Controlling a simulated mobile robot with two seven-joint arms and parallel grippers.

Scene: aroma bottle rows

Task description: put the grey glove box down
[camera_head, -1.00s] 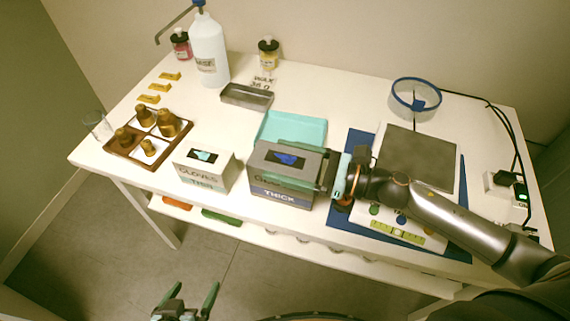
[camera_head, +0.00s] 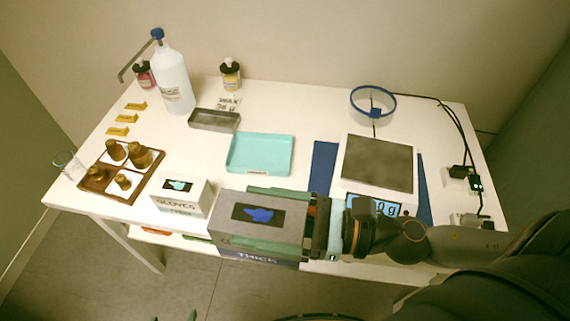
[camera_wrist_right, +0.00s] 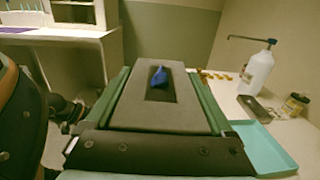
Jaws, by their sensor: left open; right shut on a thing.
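The grey glove box (camera_head: 288,218), with a blue glove in its top opening and "THICK" on its front, is at the table's front edge, overlapping that edge in the head view. My right gripper (camera_head: 255,217) is shut on it, with one green finger along each long side. In the right wrist view the box (camera_wrist_right: 127,112) sits level between the fingers. Its underside is hidden, and it looks raised above the tabletop. My left gripper (camera_head: 174,318) shows only its green fingertips at the bottom edge, apart and empty, far from the box.
A white glove box (camera_head: 181,195) stands just left of the grey one. A teal tray (camera_head: 260,154) lies behind it, with a metal tray (camera_head: 214,121) further back. A scale (camera_head: 375,163) on a blue mat stands to the right. A wooden tray (camera_head: 113,186) holds brown weights.

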